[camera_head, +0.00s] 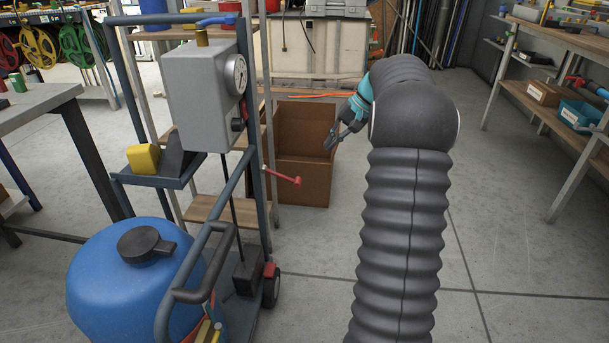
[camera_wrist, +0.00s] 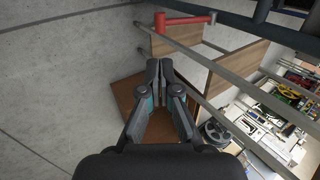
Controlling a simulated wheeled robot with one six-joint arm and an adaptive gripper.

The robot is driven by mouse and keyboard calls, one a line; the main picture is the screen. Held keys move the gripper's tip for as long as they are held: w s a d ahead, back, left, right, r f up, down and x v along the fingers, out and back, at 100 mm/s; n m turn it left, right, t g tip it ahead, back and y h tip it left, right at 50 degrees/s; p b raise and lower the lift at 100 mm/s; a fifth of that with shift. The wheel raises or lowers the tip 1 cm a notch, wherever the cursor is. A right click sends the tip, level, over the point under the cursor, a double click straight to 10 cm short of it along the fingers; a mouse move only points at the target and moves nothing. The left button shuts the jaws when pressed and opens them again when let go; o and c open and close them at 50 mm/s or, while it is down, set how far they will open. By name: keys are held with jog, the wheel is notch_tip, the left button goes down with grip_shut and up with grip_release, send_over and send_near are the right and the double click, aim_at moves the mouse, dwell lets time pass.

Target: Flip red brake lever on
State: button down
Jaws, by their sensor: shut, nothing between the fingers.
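The red brake lever (camera_head: 283,176) sticks out to the right from the upright post of a blue-grey cart frame (camera_head: 252,90). It slopes slightly down to a thicker red end. In the wrist view the red lever (camera_wrist: 183,20) shows at the top, beyond and to the right of my fingertips. My gripper (camera_head: 331,144) is to the right of the lever and above it in the head view, apart from it. In the wrist view my gripper (camera_wrist: 158,66) has its fingertips together with nothing between them.
The cart carries a grey box with a gauge (camera_head: 204,90) and stands by a blue tank (camera_head: 120,280). An open brown box (camera_head: 303,170) stands on the floor behind the lever. Shelving (camera_head: 545,100) is at the right. The floor at the lower right is clear.

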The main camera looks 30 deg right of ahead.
aim_at(300, 180)
jog(key=b+x, duration=0.1)
jog(key=x, duration=1.3)
